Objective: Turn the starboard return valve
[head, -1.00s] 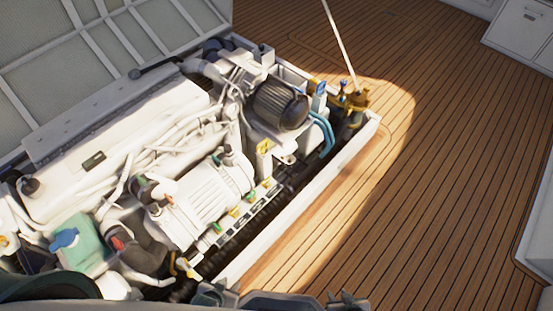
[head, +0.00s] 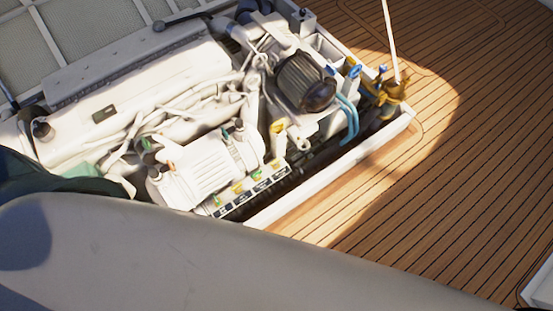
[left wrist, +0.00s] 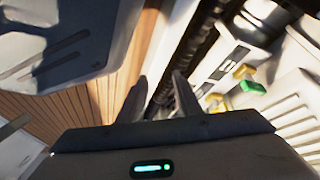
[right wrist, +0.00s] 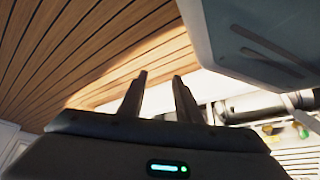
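A row of small valve handles, green (head: 217,201) and yellow (head: 237,188), sits above a dark label strip (head: 247,191) along the engine's near side. The labels are too small to read, so I cannot tell which is the starboard return valve. In the left wrist view a green handle (left wrist: 252,88) and a yellow handle (left wrist: 244,70) lie right of my left gripper (left wrist: 164,95), which is open, empty and apart from them. My right gripper (right wrist: 158,92) is open and empty over the deck edge; a green handle (right wrist: 303,132) shows far right. Both grippers are hidden in the head view.
The white hatch rim (head: 330,175) borders the engine bay. The white engine (head: 130,90), a dark round filter (head: 304,82) and blue hoses (head: 348,118) fill it. Wooden deck (head: 450,150) lies clear to the right. My arm covers the lower head view.

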